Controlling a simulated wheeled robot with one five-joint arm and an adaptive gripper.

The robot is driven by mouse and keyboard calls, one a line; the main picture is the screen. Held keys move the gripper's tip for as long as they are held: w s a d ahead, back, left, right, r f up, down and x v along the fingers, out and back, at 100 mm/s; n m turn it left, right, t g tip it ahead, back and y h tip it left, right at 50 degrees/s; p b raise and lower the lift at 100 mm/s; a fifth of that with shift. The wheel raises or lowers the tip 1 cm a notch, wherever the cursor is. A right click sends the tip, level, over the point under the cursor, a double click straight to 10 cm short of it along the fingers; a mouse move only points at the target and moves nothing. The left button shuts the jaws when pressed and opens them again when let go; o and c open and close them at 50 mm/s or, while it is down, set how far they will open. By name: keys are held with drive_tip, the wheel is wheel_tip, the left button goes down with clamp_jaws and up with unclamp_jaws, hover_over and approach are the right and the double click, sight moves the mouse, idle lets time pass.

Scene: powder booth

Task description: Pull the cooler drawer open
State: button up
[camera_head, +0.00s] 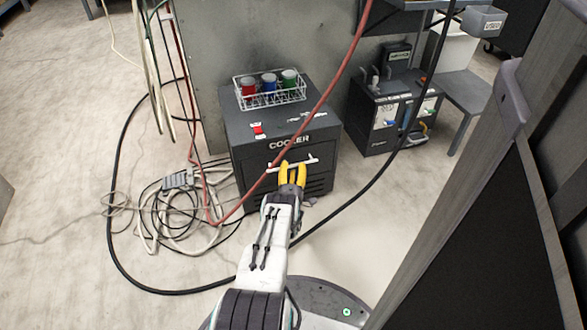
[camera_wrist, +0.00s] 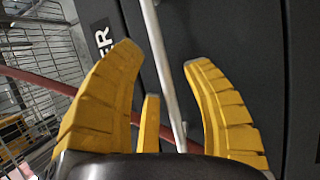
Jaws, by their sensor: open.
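The cooler (camera_head: 322,130) is a dark box on the floor with "COOLER" lettering on its front. Its pale bar handle (camera_head: 311,160) runs across the front below the lettering, and the drawer front looks flush with the box. My gripper (camera_head: 293,166), with yellow fingers, is open at the handle. In the wrist view the handle bar (camera_wrist: 160,60) passes between the two spread fingers of my gripper (camera_wrist: 165,54), and I see gaps on both sides. Part of the handle and the drawer front are hidden behind my fingers in the head view.
A wire rack (camera_head: 272,102) with red, blue and green jars stands on the cooler. A red hose (camera_head: 335,84) crosses in front of it. Black hose and tangled cables (camera_head: 165,215) lie on the floor to the left. A dark cabinet (camera_head: 372,118) stands right; a grey panel (camera_head: 470,190) rises nearby.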

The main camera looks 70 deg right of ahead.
drive_tip(key=shift+x, duration=0.8)
clamp_jaws()
